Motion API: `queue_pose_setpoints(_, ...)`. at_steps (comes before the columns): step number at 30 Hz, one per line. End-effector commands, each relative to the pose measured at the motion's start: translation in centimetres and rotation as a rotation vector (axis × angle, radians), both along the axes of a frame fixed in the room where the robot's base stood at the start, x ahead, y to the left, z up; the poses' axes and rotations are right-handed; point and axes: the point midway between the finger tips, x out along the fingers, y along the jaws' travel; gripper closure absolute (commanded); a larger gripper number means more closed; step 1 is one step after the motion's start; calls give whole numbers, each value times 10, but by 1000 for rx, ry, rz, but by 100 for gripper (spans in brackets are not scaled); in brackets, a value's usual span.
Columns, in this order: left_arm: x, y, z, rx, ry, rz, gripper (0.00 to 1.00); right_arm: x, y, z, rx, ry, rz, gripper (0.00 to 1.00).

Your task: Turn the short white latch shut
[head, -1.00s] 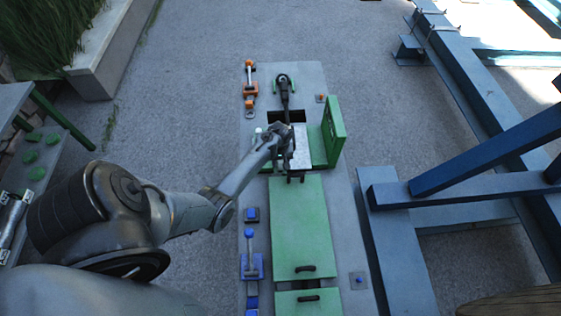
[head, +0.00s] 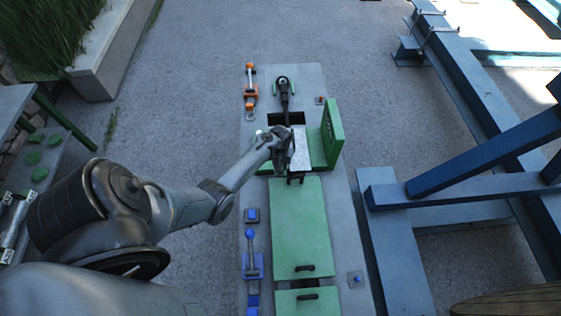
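A small pale white piece (head: 258,134) shows at the left edge of the opening in the grey panel, beside my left wrist. It may be the short white latch, but my arm covers most of that spot and its position cannot be read. My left gripper (head: 286,146) is over the opening, at the left side of a light grey metal plate (head: 301,150). Its fingers are too small and dark to tell open from shut, or whether they touch anything. My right gripper is not in view.
A green flap (head: 331,133) stands upright right of the opening. A dark rod (head: 284,94) lies above it. An orange latch (head: 250,90) and a blue latch (head: 251,260) are along the left edge. A green cover (head: 302,228) lies below. Blue beams (head: 480,155) stand at right.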

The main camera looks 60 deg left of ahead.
Motion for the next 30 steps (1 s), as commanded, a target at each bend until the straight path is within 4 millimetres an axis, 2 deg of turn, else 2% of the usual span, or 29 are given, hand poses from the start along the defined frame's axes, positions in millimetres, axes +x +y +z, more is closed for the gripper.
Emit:
queue_pose_setpoints(1, -1, 0, 3, 0, 3, -46, 96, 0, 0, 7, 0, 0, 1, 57)
queue_pose_setpoints(12, -1, 1, 2, 1, 2, -399, 96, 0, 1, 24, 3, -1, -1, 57)
queue_pose_setpoints(30, 0, 1, 0, 1, 1, -955, 96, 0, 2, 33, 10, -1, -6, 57)
